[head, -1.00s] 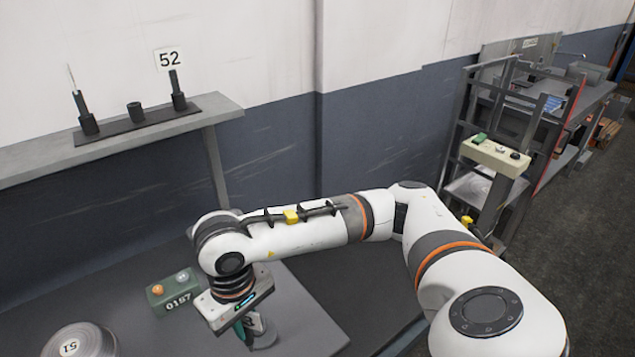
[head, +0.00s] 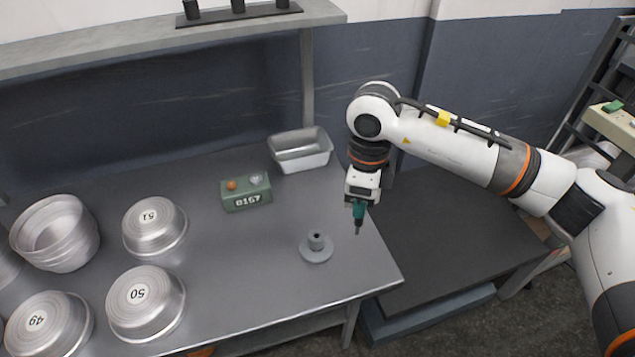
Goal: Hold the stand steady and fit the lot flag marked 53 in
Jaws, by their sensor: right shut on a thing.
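The stand (head: 317,254), a grey round base with a short upright socket, stands on the metal table near its right front edge. My right gripper (head: 358,209) is to the right of the stand and apart from it, pointing down. It is shut on a thin dark post, which looks like the lot flag (head: 358,229); its lower end sticks out below the green fingers. The flag's plate and number are hidden. The top of the stand's socket shows no flag in it. My left gripper is out of view, and nothing holds the stand.
A green box marked 0167 (head: 246,194) and an empty metal loaf pan (head: 301,152) stand behind the stand. Round pans marked 51 (head: 154,228), 50 (head: 146,303) and 49 (head: 48,322) lie at the left. A shelf (head: 120,45) runs along the wall. The table around the stand is clear.

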